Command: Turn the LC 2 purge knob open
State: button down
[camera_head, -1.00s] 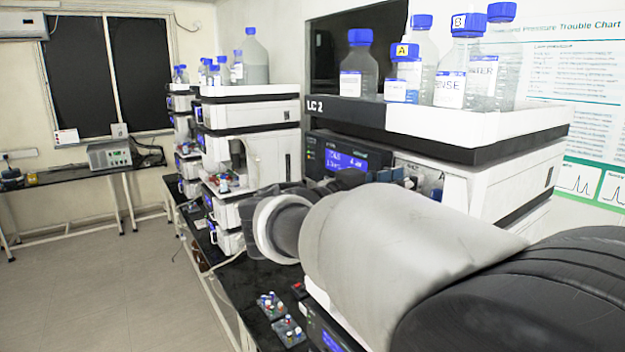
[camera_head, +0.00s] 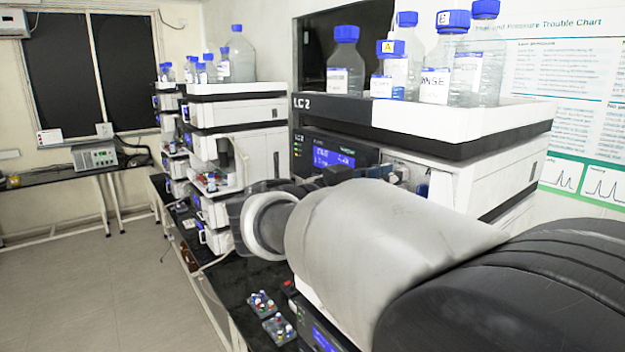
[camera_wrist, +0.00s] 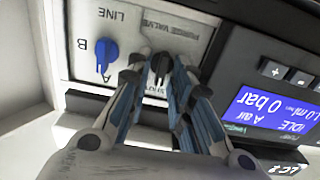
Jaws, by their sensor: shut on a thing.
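The LC 2 module (camera_head: 345,155) stands at the centre right of the head view, with its blue display lit. My arm covers part of its front there. In the wrist view its panel appears upside down. The small black purge knob (camera_wrist: 161,64) sits under the PURGE VALVE label (camera_wrist: 170,30). My gripper (camera_wrist: 160,72) is shut on this knob, with a finger on each side. The fingers hide much of the knob, and I cannot tell its turn angle.
A blue knob (camera_wrist: 103,56) marked A, B and LINE sits left of my fingers. The display (camera_wrist: 270,112) reads IDLE and 0 bar, with buttons (camera_wrist: 284,74) above it. Blue-capped bottles (camera_head: 345,70) stand in the tray on top. Vial racks (camera_head: 262,303) lie on the bench.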

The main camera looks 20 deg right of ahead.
jog(key=shift+w+a+f+n+b, duration=0.1)
jog(key=shift+w+n+b, duration=0.1)
jog(key=shift+n, duration=2.6)
jog(key=shift+w+f+n+b, duration=0.1)
jog(key=shift+f+n+b, duration=0.1)
jog(key=shift+n, duration=2.6)
jog(key=shift+w+a+f+n+b, duration=0.1)
jog(key=shift+n+b, duration=0.1)
jog(key=shift+n, duration=2.6)
jog(key=c, duration=1.7)
grip_release()
